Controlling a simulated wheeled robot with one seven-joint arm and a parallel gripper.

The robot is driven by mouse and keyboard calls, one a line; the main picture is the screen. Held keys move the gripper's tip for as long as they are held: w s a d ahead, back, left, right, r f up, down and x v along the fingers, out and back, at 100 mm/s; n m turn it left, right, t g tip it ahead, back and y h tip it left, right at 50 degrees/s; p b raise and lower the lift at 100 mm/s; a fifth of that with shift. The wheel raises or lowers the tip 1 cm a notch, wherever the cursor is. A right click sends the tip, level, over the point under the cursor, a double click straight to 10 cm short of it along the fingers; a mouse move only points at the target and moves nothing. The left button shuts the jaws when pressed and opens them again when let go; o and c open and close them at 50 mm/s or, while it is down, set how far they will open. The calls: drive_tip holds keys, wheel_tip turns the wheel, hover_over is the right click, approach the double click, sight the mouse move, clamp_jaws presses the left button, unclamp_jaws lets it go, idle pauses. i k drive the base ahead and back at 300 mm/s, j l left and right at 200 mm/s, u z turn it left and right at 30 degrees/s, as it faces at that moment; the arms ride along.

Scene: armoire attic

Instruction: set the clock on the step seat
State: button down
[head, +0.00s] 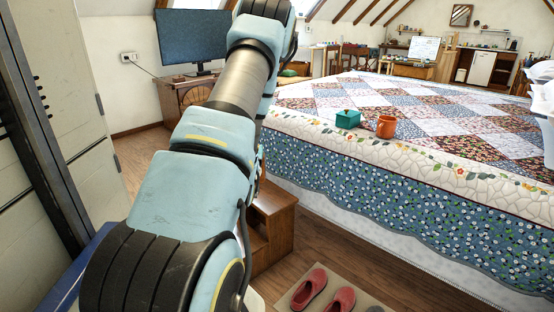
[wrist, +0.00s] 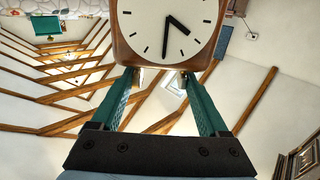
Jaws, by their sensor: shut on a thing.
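The clock (wrist: 165,32) has a white face, black hands and a wooden case. It fills the top middle of the wrist view, its upper part cut off by the frame edge. My gripper (wrist: 158,76) is shut on its lower edge, one teal finger at each side. In the head view my arm hides the gripper and the clock. The wooden step seat (head: 276,210) stands on the floor beside the bed, right of my arm. My arm covers its left part, so I cannot see all of its top.
The bed (head: 400,170) with a patchwork quilt fills the right side. A teal box (head: 348,119) and an orange mug (head: 386,126) stand near its edge. Red shoes (head: 325,290) lie on a mat at the front. A monitor (head: 192,38) stands on a wooden cabinet behind.

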sight(272, 197)
drive_tip(key=i+l+u, duration=0.4)
drive_tip(key=k+u, duration=0.1)
drive_tip(key=u, duration=1.15)
